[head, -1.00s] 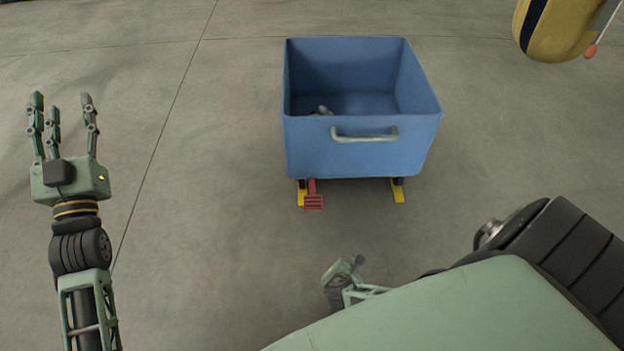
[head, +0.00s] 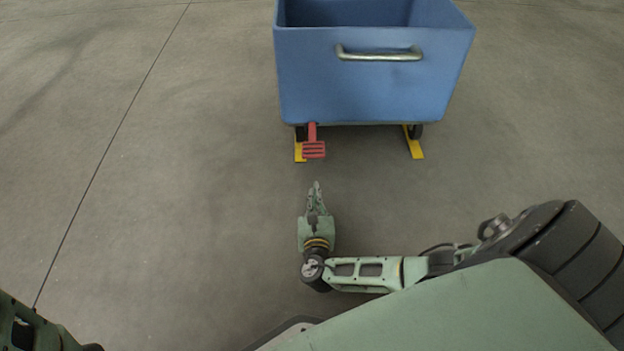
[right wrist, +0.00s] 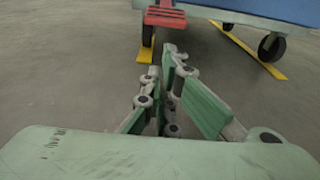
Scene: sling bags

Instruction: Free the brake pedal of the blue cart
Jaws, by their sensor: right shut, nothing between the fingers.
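The blue cart (head: 372,90) stands at the top of the head view, with a metal handle (head: 380,54) on its near side. Its red brake pedal (head: 314,149) sticks out toward me under the left part of the near edge. My right gripper (head: 316,187) is shut and empty, a little short of the pedal and pointing at it. In the right wrist view the pedal (right wrist: 165,17) is at the top, beyond the shut fingers (right wrist: 170,55), apart from them. Of my left arm, only a part shows at the lower left corner of the head view; its gripper is out of view.
Yellow strips lie on the floor by the cart's wheels, one at the left (head: 300,152) and one at the right (head: 414,148). They also show in the right wrist view (right wrist: 252,54). The concrete floor (head: 180,190) around is clear.

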